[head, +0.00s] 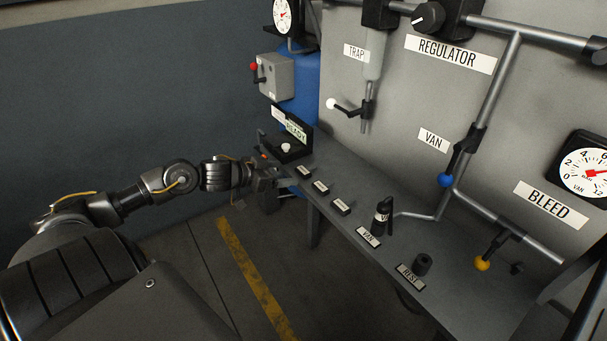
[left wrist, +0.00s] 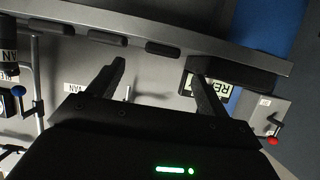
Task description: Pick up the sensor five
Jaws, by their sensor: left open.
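Three small dark blocks, which look like the sensors, lie in a row along the bench's front edge: a far one (head: 304,171), a middle one (head: 320,187) and a near one (head: 340,207). Their markings are too small to read, so I cannot tell which is sensor five. My left gripper (head: 284,182) is at the bench's front edge, beside the far block. In the left wrist view my left gripper (left wrist: 157,68) has its fingers apart with nothing between them, and a dark block (left wrist: 162,49) shows just beyond the gap. My right gripper is not in view.
The grey bench (head: 375,263) carries a black cylinder (head: 382,216) at a VAN label and an empty-looking REST holder (head: 422,264). A READY stand (head: 291,146) is at the far end. Pipes and levers rise behind. The floor in front is clear.

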